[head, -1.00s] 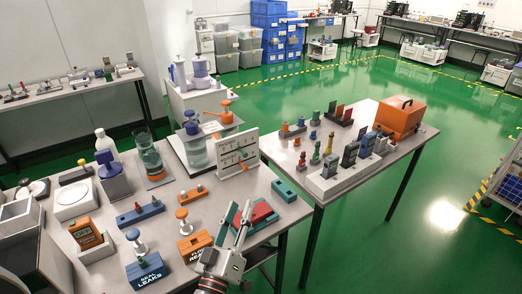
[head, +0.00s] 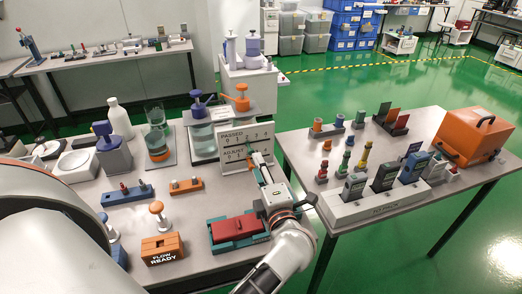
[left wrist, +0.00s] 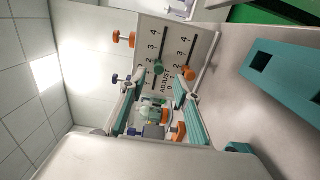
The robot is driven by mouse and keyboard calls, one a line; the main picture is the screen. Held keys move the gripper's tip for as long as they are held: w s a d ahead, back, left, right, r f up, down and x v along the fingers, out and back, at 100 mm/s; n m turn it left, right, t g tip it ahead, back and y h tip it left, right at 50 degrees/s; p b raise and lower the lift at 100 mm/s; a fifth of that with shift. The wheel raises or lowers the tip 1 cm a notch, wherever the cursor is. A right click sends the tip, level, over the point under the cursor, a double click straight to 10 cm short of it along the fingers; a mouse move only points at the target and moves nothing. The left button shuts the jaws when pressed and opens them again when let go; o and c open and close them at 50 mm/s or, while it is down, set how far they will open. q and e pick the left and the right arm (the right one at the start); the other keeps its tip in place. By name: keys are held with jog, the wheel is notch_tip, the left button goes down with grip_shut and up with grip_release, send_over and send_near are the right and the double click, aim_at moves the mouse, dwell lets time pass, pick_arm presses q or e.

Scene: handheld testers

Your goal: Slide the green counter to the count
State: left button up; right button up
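The white counter board (head: 230,137) stands upright on the left table, with rows marked PASSED and ADJUST and numbered slots. In the left wrist view the board (left wrist: 202,42) appears turned sideways. The green counter (left wrist: 158,68) sits in one slot near its low-number end. An orange counter (left wrist: 188,73) sits in the other slot. My left gripper (head: 257,160) is in front of the board's right part. Its teal-tipped fingers (left wrist: 156,78) are apart, with the green counter showing between them; contact cannot be told. In the head view the gripper partly hides the counters. My right gripper is out of view.
A teal tray with a red block (head: 237,228) lies below my left gripper. An orange FLOW READY block (head: 162,247) stands left of it. Pump bottles stand behind the board. A white rack of testers (head: 372,204) is on the right table.

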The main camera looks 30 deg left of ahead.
aim_at(251, 152)
pick_arm(q)
jog(key=x, duration=0.6)
jog(key=shift+w+a+r, duration=0.1)
jog(key=shift+a, duration=0.25)
jog(key=shift+w+a, duration=0.25)
jog(key=shift+c, duration=1.1)
grip_shut()
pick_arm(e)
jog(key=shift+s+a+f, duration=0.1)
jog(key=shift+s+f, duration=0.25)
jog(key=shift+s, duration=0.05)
